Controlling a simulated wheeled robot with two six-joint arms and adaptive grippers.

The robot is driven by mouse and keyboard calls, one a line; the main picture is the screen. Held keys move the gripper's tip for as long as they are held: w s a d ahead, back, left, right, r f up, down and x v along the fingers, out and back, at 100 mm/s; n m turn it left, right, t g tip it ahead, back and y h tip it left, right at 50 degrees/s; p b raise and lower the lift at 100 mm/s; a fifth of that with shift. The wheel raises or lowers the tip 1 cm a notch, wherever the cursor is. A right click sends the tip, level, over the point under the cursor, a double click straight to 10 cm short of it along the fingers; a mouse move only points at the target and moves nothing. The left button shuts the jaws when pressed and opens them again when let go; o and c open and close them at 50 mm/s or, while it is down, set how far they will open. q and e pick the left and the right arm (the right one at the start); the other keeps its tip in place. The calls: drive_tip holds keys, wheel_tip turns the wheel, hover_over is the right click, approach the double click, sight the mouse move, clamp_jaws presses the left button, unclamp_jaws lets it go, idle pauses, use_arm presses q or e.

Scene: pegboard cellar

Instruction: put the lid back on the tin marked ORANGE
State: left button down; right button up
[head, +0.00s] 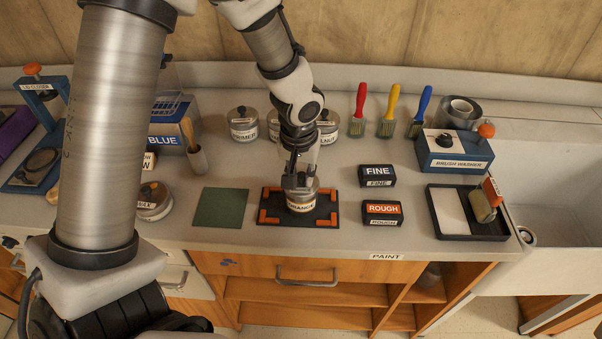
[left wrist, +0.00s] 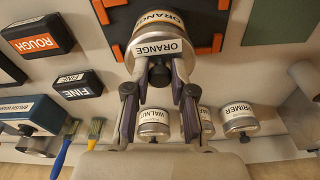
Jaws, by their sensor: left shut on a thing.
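The tin marked ORANGE (head: 301,207) stands upright on a dark mat with orange corner marks (head: 264,217). My left gripper (head: 299,183) points straight down over it. In the left wrist view its fingers are shut on the dark knob (left wrist: 159,75) of a silver lid (left wrist: 135,58) that bears a white ORANGE label. The lid is over the tin, whose labelled side (left wrist: 160,17) shows past it. I cannot tell whether a thin gap is left between lid and tin. My right gripper is not in view.
Lidded tins, such as PRIMER (head: 242,124), stand behind my gripper. FINE (head: 377,175) and ROUGH (head: 382,212) blocks lie to the right, a green mat (head: 221,208) to the left. Brushes, a brush washer (head: 452,152) and a sink (head: 556,220) are farther right.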

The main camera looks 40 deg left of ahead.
use_arm(q)
drive_tip(key=shift+c, duration=2.1)
unclamp_jaws()
drive_tip(key=shift+r+p, duration=2.95)
drive_tip(key=shift+r, duration=0.6)
clamp_jaws()
drive_tip(key=shift+f, duration=0.2)
